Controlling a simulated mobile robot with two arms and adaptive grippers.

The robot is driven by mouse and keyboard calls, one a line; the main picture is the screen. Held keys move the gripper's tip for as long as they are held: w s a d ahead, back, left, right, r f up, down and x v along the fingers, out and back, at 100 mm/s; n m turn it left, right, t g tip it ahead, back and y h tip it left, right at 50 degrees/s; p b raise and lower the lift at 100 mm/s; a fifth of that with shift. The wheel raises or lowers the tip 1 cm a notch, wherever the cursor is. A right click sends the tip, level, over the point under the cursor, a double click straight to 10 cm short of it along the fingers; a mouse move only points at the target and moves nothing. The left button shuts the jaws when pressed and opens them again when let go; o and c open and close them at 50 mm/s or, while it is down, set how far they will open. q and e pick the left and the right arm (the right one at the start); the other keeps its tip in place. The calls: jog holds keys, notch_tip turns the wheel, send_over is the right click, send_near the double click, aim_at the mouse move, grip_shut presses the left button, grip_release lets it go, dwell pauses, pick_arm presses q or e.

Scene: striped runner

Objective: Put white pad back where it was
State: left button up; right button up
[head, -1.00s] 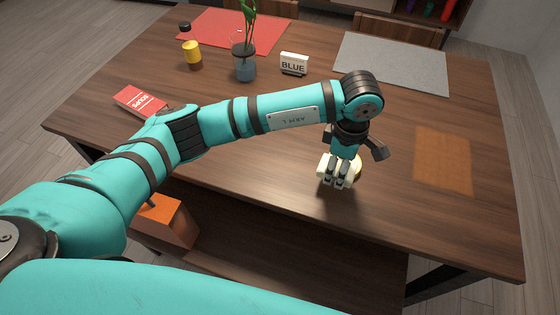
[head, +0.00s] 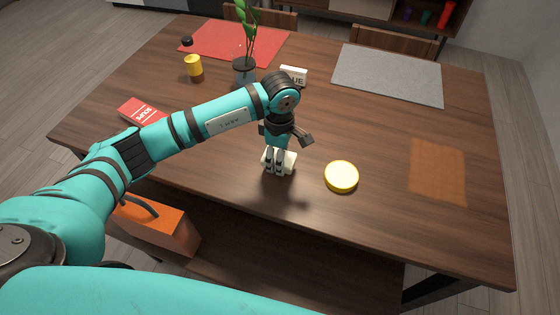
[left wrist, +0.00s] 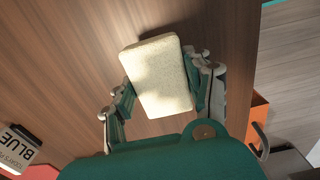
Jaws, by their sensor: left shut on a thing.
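The white pad (left wrist: 160,75) is a pale block with rounded corners, held between the two fingers of my left gripper (left wrist: 163,92) in the left wrist view. In the head view, my left gripper (head: 275,168) is shut on the pad (head: 288,160) over the middle of the table, near its front edge. The fingers hide part of the pad there. I cannot tell whether the pad touches the wood. My right gripper is not in view.
A round yellow-rimmed lid (head: 341,176) lies right of the gripper. A red SOUP box (head: 141,111), yellow jar (head: 194,68), potted plant (head: 244,70) and BLUE sign (head: 293,75) stand around. Red (head: 215,42) and grey (head: 390,75) mats lie at the back. An orange box (head: 160,228) sits below the front edge.

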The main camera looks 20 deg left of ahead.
pick_arm(q)
notch_tip(320, 180, down, 2)
jog(key=shift+d+f+p, duration=0.1)
jog(key=shift+f+p, duration=0.15)
jog(key=shift+p, duration=0.05)
jog(key=shift+f, duration=0.25)
jog(key=shift+f, duration=0.1)
jog(key=o, duration=0.6)
jog(key=shift+f, duration=0.1)
jog(key=shift+c, duration=0.2)
jog(key=o, duration=0.5)
jog(key=shift+c, duration=0.2)
